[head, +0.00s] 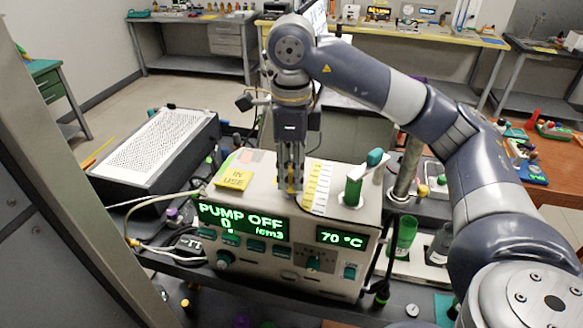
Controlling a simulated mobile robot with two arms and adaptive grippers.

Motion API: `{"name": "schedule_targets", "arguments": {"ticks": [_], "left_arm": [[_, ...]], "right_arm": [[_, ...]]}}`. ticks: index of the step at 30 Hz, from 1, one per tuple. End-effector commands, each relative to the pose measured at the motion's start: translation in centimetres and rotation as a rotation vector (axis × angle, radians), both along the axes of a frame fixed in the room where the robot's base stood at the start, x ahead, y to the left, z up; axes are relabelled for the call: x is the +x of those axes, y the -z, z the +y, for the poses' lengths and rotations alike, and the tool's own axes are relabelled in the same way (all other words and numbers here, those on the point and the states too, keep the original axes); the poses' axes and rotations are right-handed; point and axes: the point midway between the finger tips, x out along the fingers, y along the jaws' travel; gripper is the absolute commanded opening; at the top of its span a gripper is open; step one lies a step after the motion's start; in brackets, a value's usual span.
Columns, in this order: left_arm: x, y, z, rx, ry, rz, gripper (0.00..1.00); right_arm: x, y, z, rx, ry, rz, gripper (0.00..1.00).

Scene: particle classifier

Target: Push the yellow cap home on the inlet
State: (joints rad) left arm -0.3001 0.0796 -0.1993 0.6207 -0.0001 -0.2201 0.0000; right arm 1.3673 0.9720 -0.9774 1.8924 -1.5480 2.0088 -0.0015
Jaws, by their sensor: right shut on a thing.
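The particle classifier (285,265) is a beige box with green displays reading "PUMP OFF" and "70 °C". My right gripper (291,188) points straight down at the top of the classifier, near its middle. It is shut on a small yellow piece, apparently the yellow cap (291,190), which shows only in part between the fingertips. The inlet is hidden under the fingers and cap, so I cannot tell how far the cap sits on it. My left gripper is not in view.
A yellow "IN USE" note (234,179) lies left of the gripper, and a pale strip (318,185) lies right. A green-and-white fitting (355,185) stands on the right of the top.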

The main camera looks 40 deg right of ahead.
Motion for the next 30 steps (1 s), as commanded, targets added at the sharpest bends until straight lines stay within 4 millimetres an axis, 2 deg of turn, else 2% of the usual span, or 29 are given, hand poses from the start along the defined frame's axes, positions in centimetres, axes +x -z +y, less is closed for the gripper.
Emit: {"name": "schedule_targets", "arguments": {"ticks": [8,9,12,23,30], "left_arm": [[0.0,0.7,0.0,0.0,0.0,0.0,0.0],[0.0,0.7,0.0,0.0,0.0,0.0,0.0],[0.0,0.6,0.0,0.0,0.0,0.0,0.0],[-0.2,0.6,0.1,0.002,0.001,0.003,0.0],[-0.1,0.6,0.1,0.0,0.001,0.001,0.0]], "right_arm": [[0.0,0.9,0.0,-0.001,-0.001,0.002,0.08],[0.0,0.8,0.0,-0.001,-0.001,0.002,0.33],[0.0,0.8,0.0,-0.001,-0.001,0.002,0.51],[0.0,0.6,0.0,-0.001,0.0,0.001,0.51],[0.1,-1.4,0.0,-0.002,0.0,-0.005,0.51]]}}
